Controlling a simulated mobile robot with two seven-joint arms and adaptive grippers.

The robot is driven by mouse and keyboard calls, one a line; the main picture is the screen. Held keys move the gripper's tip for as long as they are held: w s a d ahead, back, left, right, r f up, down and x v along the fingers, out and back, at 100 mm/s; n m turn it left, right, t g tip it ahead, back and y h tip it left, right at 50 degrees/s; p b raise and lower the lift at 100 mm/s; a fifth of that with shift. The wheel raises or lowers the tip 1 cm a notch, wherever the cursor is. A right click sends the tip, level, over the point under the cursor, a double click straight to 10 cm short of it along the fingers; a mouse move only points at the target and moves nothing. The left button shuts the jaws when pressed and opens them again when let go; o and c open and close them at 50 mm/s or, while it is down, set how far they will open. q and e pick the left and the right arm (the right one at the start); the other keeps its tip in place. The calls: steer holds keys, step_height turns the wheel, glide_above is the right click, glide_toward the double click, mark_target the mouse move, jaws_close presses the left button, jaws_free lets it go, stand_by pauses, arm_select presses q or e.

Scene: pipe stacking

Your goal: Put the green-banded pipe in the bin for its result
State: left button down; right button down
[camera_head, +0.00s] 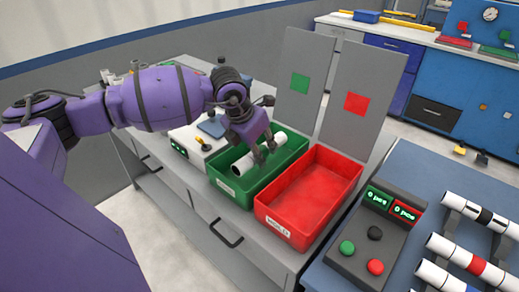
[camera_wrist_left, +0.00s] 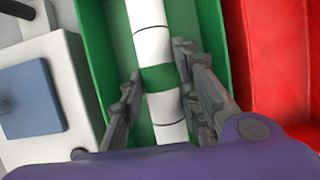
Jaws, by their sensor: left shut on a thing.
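The green-banded pipe (camera_head: 243,169) is white, and its green band shows between the fingers in the left wrist view (camera_wrist_left: 153,45). My left gripper (camera_head: 260,156) is shut on the pipe around its middle. The pipe lies level, lengthwise within the outline of the green bin (camera_head: 220,181). I cannot tell whether it touches the bin floor. My fingers hide its middle in the head view. The red bin (camera_head: 311,188) stands just right of the green one and is empty. My right gripper is not in view.
Grey panels with a green square (camera_head: 300,82) and a red square (camera_head: 356,104) rise behind the bins. A button box (camera_head: 372,237) and a rack of other banded pipes (camera_head: 476,265) are on the blue table at right. A white device (camera_head: 196,145) stands left of the green bin.

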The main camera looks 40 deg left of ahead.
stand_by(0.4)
arm_select(q)
steer(key=c, duration=1.6)
jaws_free()
steer(key=o, duration=0.3)
steer(key=shift+o, duration=0.4)
